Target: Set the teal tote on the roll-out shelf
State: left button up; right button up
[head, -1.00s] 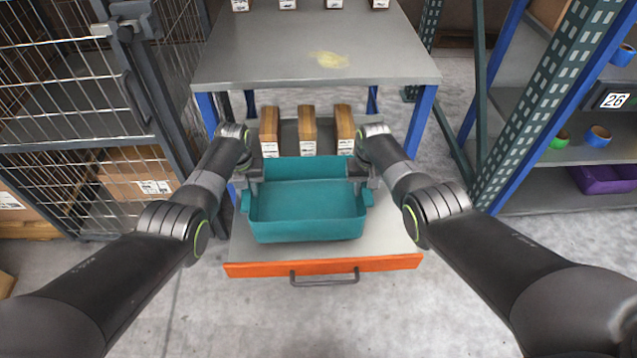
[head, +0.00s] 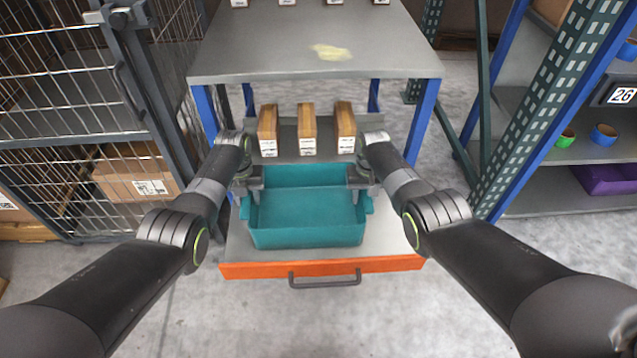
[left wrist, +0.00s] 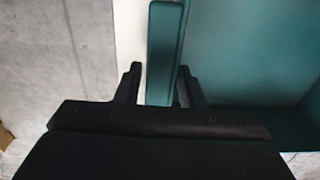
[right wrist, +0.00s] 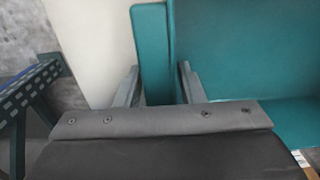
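The teal tote (head: 306,234) is upright and empty on the grey surface of the pulled-out roll-out shelf (head: 391,243), just behind its orange front edge. My left gripper (head: 249,183) is at the tote's left end. In the left wrist view its fingers (left wrist: 163,80) stand apart on either side of the tote's teal end lip, with a gap showing. My right gripper (head: 362,180) is at the right end. In the right wrist view its fingers (right wrist: 160,82) also straddle the end lip, apart. The fingertips are partly hidden in the head view.
Several tan boxes, one of them in the middle (head: 307,130), stand in a row behind the tote. A grey table top (head: 260,55) on blue legs is above the shelf's back. A wire cage (head: 70,110) is at left, racking (head: 550,110) at right.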

pick_arm(q)
jog(key=shift+o, duration=1)
pick_arm(e)
jog(key=shift+o, duration=1)
pick_arm(q)
jog(key=shift+r, duration=0.1)
pick_arm(e)
jog(key=shift+r, duration=0.15)
pick_arm(q)
notch_tip(320, 180, up, 12)
pick_arm(e)
notch_tip(320, 180, up, 12)
